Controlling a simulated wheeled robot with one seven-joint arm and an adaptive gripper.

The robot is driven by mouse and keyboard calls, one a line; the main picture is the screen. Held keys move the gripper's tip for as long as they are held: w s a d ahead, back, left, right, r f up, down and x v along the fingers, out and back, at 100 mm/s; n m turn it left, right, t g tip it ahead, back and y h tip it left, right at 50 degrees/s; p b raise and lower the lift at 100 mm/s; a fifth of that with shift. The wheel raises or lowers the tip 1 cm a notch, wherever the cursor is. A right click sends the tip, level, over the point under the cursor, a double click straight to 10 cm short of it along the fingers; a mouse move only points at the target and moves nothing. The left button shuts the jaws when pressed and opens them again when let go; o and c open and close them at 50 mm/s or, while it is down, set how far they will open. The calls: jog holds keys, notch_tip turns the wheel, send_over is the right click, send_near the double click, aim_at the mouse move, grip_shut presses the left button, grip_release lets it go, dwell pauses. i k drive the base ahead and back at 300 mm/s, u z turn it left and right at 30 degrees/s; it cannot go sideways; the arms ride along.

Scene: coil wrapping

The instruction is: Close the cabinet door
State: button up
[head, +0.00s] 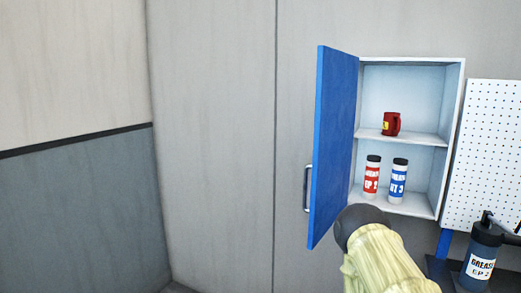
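The wall cabinet (455,110) is white, with its blue door (335,140) hinged on the left and standing wide open. The door sticks out from the wall toward me. A metal handle (307,189) is on the door's outer left edge. A pale yellow, dark-ended link of my arm shows at the bottom, in front of the cabinet's lower left corner and the door's lower hinge end. Whether it touches the door cannot be told. My gripper's fingers are not in view.
A red mug (391,124) stands on the upper shelf; a red-labelled bottle (372,178) and a blue-labelled bottle (398,181) stand below. A white pegboard (490,155) hangs to the right, with a dark grease bottle (481,258) beneath. The wall left of the door is bare.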

aim_at(338, 71)
jog(key=u, duration=1.6)
jog(key=i, duration=2.25)
jog(key=z, duration=3.6)
jog(key=i, duration=1.7)
